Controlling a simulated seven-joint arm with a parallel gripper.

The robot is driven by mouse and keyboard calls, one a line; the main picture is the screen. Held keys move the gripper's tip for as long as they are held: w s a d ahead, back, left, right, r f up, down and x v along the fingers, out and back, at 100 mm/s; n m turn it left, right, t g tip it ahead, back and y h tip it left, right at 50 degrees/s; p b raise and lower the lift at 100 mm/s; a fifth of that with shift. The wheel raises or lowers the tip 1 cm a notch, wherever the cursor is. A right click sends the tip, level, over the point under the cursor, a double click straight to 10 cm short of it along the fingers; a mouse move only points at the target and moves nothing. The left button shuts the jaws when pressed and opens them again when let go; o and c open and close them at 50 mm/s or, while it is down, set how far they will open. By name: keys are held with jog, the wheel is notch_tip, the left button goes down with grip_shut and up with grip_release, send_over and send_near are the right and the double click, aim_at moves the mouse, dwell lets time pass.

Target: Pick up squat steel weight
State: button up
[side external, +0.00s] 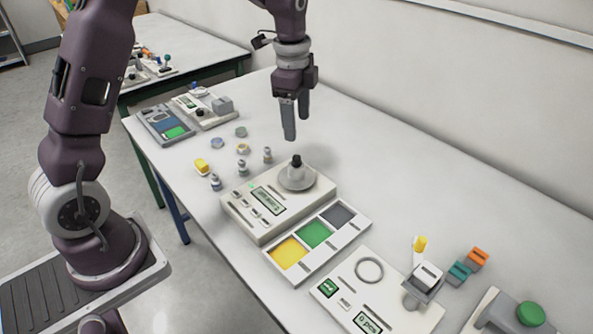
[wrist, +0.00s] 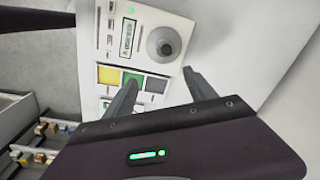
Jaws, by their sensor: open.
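My gripper (side external: 296,126) is open and empty, pointing down above the table behind the scale. Its spread fingers also show in the wrist view (wrist: 160,82). A squat grey steel weight (side external: 240,131) sits on the table to the left of the gripper, and a similar low weight with a bluish tint (side external: 217,143) is near it. I cannot tell which of them the task names. Neither shows clearly in the wrist view. A scale (side external: 262,222) carries a round pan with a grey, black-topped piece (side external: 297,161) on it.
Taller small weights (side external: 267,155) (side external: 215,183) and a yellow-topped piece (side external: 202,166) stand nearby. A tray with yellow, green and grey squares (side external: 315,233) lies before the scale. Other devices (side external: 375,300) fill the front right. The table's back strip is clear.

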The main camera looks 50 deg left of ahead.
aim_at(297, 157)
jog(key=w+f+m, duration=0.1)
jog(key=f, duration=0.1)
jog(key=w+a+f, duration=0.1)
jog(key=f, duration=0.2)
jog(key=w+a+f+m+g, duration=0.1)
jog(key=f, duration=0.1)
jog(key=shift+w+f+m, duration=0.1)
jog(key=shift+f+m, duration=0.15)
jog(key=shift+m, duration=0.05)
jog(key=f, duration=0.4)
jog(key=s+f, duration=0.1)
jog(key=f, duration=0.1)
jog(key=shift+a+f, duration=0.2)
jog(key=shift+f, duration=0.1)
grip_shut()
